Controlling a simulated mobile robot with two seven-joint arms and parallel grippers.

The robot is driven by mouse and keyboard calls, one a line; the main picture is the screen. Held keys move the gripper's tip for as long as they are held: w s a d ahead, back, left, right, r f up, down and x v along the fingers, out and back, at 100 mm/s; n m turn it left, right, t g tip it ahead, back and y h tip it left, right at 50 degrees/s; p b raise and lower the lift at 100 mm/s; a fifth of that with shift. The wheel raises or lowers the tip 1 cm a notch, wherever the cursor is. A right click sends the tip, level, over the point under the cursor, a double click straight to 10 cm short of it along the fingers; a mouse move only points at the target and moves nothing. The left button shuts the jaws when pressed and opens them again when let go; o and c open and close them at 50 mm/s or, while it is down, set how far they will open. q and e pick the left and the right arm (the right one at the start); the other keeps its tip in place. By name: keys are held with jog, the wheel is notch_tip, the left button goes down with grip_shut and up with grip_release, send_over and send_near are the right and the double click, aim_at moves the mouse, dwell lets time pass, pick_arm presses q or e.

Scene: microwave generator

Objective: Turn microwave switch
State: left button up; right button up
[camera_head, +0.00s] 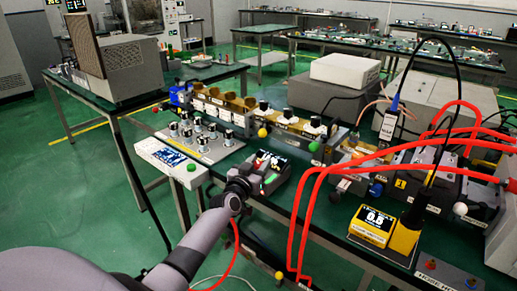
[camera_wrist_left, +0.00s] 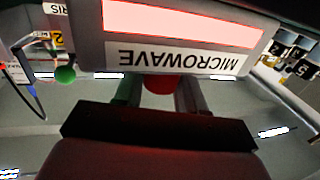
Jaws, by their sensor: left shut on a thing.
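The microwave unit (camera_head: 291,172) is a dark box with a small lit screen, on the near edge of the green-topped table in the head view. In the left wrist view its front panel (camera_wrist_left: 118,55) shows upside down, with a white MICROWAVE label and a pale pink screen. A red switch knob (camera_wrist_left: 160,85) shows just below the label. My left gripper (camera_head: 255,184) is at the unit's near side. In the left wrist view its fingers (camera_wrist_left: 159,94) are on both sides of the red knob and shut on it. The knob is partly hidden. My right gripper is not in view.
A meter panel (camera_head: 170,158) and a board of several knobs (camera_head: 196,135) stand left of the unit. Thick red cables (camera_head: 312,195) arch close on its right. A yellow display box (camera_head: 371,222) stands at the right.

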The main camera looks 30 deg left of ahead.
pick_arm(q)
jog(key=n+y+p, duration=0.2)
jog(key=y+p, duration=0.1)
jog(key=shift+d+r+g, duration=0.15)
jog(key=shift+r+g, duration=0.1)
jog(key=shift+g, duration=0.15)
jog(key=shift+w+f+n+g+y+p, duration=0.1)
jog(key=shift+n+g+y+p, duration=0.2)
jog(key=shift+n+y+p, duration=0.45)
jog(key=shift+n+g+y, duration=0.25)
jog(key=shift+g+y, duration=0.05)
jog(key=shift+y, duration=0.25)
jog(key=shift+f+n+g+y, duration=0.1)
jog(key=shift+n+g+y, duration=0.95)
jog(key=shift+y, duration=0.55)
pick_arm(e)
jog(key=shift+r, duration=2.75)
pick_arm(q)
jog(key=o, duration=0.9)
jog(key=shift+o, duration=0.2)
jog(key=shift+s, duration=0.2)
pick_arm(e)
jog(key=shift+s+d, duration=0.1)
